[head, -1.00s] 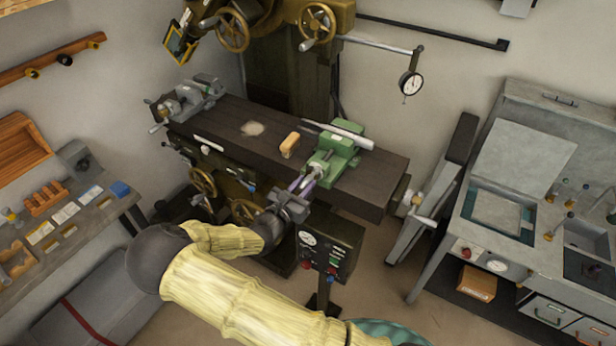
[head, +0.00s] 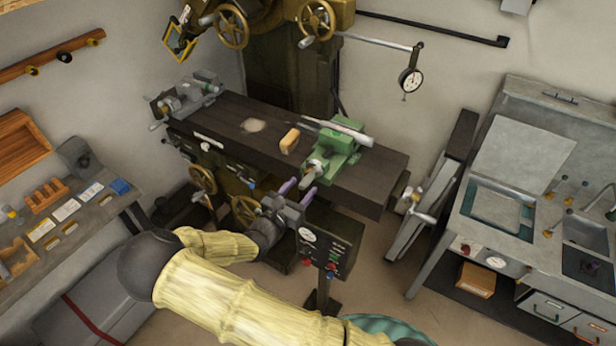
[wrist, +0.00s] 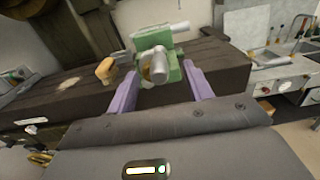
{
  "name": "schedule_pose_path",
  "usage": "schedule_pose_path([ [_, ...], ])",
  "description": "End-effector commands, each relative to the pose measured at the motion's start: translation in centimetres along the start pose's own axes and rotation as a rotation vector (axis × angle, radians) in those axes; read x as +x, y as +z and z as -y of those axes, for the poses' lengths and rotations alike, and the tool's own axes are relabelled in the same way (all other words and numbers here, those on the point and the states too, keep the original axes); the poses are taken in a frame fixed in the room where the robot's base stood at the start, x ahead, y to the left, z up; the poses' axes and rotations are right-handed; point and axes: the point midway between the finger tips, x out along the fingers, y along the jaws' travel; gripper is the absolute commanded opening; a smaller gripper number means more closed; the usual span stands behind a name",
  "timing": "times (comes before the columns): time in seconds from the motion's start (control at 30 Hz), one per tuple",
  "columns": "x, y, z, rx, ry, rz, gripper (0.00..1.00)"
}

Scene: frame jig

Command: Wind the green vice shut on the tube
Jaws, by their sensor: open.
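The green vice (head: 337,146) stands on the dark machine table, right of its middle. It also shows in the wrist view (wrist: 172,62), straight ahead of my fingers. A pale tube (head: 347,132) lies across the top of the vice; I cannot tell how tightly the jaws hold it. The vice's metal handle end (wrist: 158,66) faces my gripper. My gripper (head: 297,192) has purple fingers and is open and empty. It is in front of the table's near edge, apart from the handle, which appears between the two fingers in the wrist view.
A wooden block (head: 290,140) sits left of the green vice. A grey vice (head: 188,97) stands at the table's left end. Handwheels (head: 245,208) and a control box (head: 325,245) are below the near edge. The table between the vices is mostly clear.

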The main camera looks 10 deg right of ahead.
Motion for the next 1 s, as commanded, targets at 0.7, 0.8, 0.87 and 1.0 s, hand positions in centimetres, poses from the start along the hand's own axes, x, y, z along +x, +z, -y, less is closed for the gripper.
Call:
schedule_pose_path([
  [0.7,-4.8,0.0,0.0,0.0,0.0,0.001,0.51],
  [0.8,-4.8,0.0,0.0,0.0,0.0,0.0,0.51],
  [0.87,-4.8,0.0,0.0,0.0,0.0,0.0,0.51],
  [1.0,-4.4,-0.3,1.0,0.021,-0.04,-0.022,0.51],
])
